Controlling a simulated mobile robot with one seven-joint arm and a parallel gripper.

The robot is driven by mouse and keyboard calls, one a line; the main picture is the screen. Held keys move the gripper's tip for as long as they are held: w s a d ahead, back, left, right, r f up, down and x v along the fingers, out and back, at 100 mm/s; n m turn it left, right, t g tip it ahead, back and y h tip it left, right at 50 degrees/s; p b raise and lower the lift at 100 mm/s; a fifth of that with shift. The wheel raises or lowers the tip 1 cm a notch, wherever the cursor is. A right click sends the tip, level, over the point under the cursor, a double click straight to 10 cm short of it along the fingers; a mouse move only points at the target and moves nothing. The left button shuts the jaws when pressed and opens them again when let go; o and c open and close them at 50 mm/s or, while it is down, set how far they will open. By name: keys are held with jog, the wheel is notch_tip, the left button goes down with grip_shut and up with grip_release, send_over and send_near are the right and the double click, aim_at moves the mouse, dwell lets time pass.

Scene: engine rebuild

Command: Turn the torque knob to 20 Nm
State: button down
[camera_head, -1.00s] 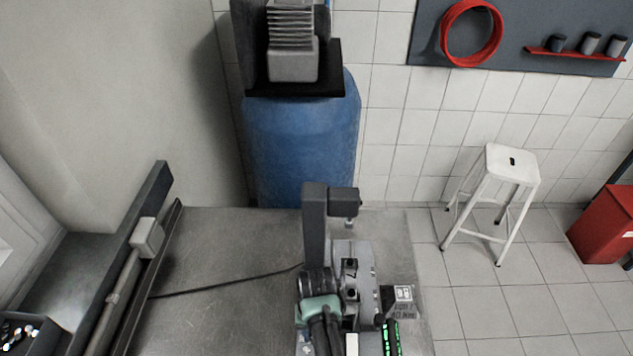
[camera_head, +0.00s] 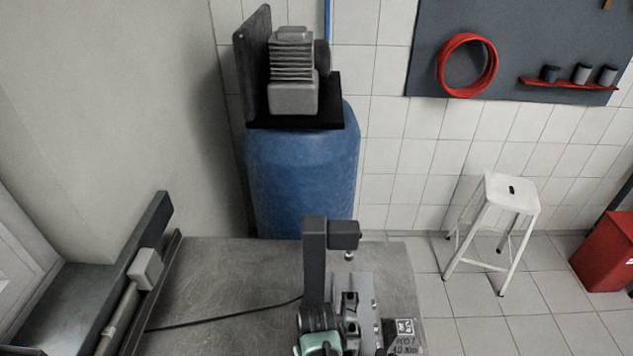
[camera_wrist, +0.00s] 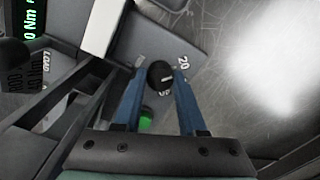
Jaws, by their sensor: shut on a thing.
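In the wrist view the two blue fingers of my gripper (camera_wrist: 159,68) are shut on the round black torque knob (camera_wrist: 160,77), one on each side. The knob stands on a grey panel with a white "20" (camera_wrist: 183,62) at its upper right and a partly covered "40" (camera_wrist: 166,92) just below it. I cannot tell which mark the knob points to. A display (camera_wrist: 32,22) with green digits is cut off at the upper left, with only "0 Nm" readable. In the head view the knob is not visible.
In the head view a dark post with a side arm (camera_head: 314,260) rises from the grey bench (camera_head: 225,280). A cable (camera_head: 230,315) crosses the bench's left part. A card reading "40 Nm" (camera_head: 405,340) is at the lower right. A white stool (camera_head: 505,195) stands beyond the bench.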

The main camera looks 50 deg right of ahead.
jog(key=shift+c, duration=2.4)
grip_release()
